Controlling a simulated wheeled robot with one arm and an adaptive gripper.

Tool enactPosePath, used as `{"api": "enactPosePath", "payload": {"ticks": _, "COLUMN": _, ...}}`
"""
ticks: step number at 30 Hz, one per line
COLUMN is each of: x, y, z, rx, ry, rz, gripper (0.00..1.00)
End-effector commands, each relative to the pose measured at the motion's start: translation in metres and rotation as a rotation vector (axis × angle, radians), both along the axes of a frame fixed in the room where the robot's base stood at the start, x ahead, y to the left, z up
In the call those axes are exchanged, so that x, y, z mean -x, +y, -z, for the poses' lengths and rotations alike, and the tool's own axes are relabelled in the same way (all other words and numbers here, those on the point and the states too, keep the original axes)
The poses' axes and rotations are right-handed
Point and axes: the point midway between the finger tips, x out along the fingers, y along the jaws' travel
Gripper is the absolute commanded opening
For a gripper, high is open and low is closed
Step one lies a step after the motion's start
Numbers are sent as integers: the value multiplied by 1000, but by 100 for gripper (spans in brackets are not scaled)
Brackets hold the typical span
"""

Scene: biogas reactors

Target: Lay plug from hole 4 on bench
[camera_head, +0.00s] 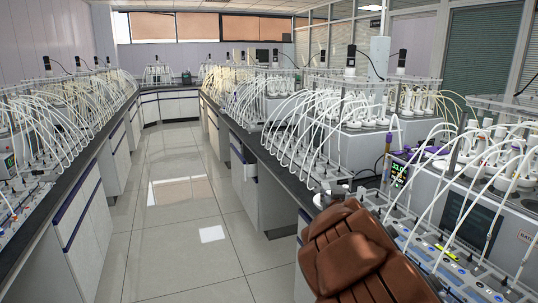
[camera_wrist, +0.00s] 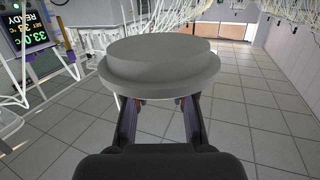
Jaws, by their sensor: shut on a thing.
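The plug (camera_wrist: 160,70) is a grey round disc with a wider flange, large in the wrist view. My gripper (camera_wrist: 160,103) is shut on it, with a dark finger at each side below the flange. The plug hides the fingertips in part. Tiled floor shows behind and below it. The bench is the long dark-topped counter (camera_head: 252,143) on the right side of the aisle in the head view. Its top is largely covered by equipment. I cannot tell which opening is hole 4.
A reactor unit with a lit green display (camera_head: 399,174) stands at the right, with many pale tubes around it. The display also shows in the wrist view (camera_wrist: 38,45). A second crowded counter (camera_head: 60,180) runs along the left. The tiled aisle (camera_head: 170,215) between them is clear.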

Motion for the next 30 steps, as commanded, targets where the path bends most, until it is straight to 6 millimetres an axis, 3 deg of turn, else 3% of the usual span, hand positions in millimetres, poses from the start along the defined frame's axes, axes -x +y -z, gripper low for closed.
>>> {"api": "enactPosePath", "payload": {"ticks": 8, "x": 16, "y": 11, "z": 10, "rx": -1, "ry": 15, "rz": 15, "gripper": 0}}
{"api": "enactPosePath", "payload": {"ticks": 13, "x": 40, "y": 20, "z": 25, "rx": -2, "ry": 33, "rz": 77, "gripper": 0}}
{"api": "enactPosePath", "payload": {"ticks": 21, "x": 86, "y": 14, "z": 34, "rx": 4, "ry": 32, "rz": 209, "gripper": 0}}
{"api": "enactPosePath", "payload": {"ticks": 30, "x": 112, "y": 4, "z": 27, "rx": 2, "ry": 1, "rz": 286, "gripper": 0}}
